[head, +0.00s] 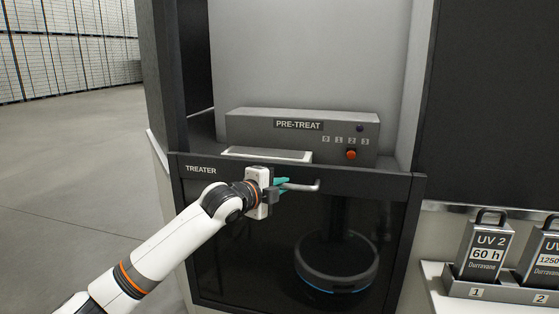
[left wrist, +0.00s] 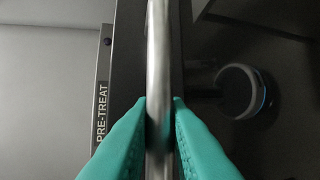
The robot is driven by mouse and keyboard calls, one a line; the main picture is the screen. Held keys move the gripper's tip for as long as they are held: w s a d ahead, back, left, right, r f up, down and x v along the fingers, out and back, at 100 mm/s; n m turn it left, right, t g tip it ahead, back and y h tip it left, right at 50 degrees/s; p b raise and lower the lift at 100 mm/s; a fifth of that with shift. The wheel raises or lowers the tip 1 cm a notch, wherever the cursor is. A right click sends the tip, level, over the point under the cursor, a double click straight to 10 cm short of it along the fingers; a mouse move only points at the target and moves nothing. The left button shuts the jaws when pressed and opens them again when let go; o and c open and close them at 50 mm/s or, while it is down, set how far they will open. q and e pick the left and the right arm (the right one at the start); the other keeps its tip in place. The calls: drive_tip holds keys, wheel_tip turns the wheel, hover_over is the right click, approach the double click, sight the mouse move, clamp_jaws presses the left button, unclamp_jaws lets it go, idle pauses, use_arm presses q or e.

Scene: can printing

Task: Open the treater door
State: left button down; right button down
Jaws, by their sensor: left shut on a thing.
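The treater door (head: 275,245) is a dark see-through panel with a black top rail marked TREATER. Its silver bar handle (head: 308,186) sits on the top rail. My left gripper (head: 284,184) has teal fingers and is shut on the left part of the handle. In the left wrist view the handle (left wrist: 159,60) runs up between the two teal fingertips (left wrist: 160,105), which touch it from both sides. A round dark device (head: 337,262) with a blue light shows behind the door panel. My right gripper is not in view.
A grey PRE-TREAT box (head: 300,132) with an orange-red knob (head: 351,154) stands above and behind the door rail. At right, UV 2 canisters (head: 485,246) stand in a numbered rack (head: 500,290). Open floor (head: 70,170) lies at left.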

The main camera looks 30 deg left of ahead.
use_arm(q)
wheel_tip(320, 180, down, 7)
drive_tip(key=shift+r+b, duration=0.1)
drive_tip(key=shift+b, duration=0.45)
drive_tip(key=c, duration=1.4)
unclamp_jaws()
drive_tip(key=shift+r, duration=0.1)
drive_tip(key=b+v, duration=0.1)
drive_tip(key=v, duration=1.1)
